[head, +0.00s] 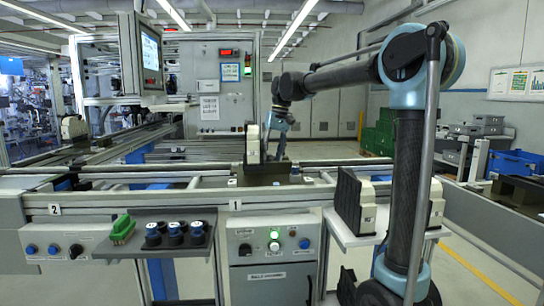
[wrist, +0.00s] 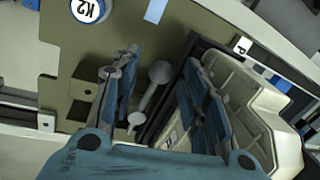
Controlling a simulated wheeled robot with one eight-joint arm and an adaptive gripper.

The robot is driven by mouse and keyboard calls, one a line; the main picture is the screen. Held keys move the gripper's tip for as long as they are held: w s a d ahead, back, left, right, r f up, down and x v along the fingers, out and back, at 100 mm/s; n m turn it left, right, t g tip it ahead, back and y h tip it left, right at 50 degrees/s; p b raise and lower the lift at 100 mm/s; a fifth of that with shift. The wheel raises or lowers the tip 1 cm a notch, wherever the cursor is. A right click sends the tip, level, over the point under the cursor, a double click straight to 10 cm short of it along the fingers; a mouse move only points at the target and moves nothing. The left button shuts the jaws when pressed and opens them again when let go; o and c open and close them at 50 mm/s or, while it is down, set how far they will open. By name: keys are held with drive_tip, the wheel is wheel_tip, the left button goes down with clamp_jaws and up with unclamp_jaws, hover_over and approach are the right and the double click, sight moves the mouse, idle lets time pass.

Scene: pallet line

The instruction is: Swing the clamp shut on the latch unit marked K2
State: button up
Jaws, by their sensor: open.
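In the wrist view a round white label K2 (wrist: 90,10) with a blue rim sits on an olive plate (wrist: 75,62). A grey lever with a rounded end (wrist: 148,92), apparently the clamp handle, stands on this plate. My gripper (wrist: 160,72) is open, with one blue finger on each side of the lever; contact cannot be told. A cream block with a dark backing (wrist: 255,100) lies behind the right finger. In the head view my gripper (head: 277,150) points down over the olive base (head: 262,177), close beside the cream block (head: 253,142). The lever is hidden there.
Conveyor rails (head: 110,180) run past the base. A side shelf (head: 350,235) holds dark-backed cream blocks at right. A monitor (head: 150,52) hangs at left.

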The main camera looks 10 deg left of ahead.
drive_tip(key=shift+f, duration=0.2)
clamp_jaws()
drive_tip(key=shift+a, duration=0.2)
drive_tip(key=shift+s, duration=0.1)
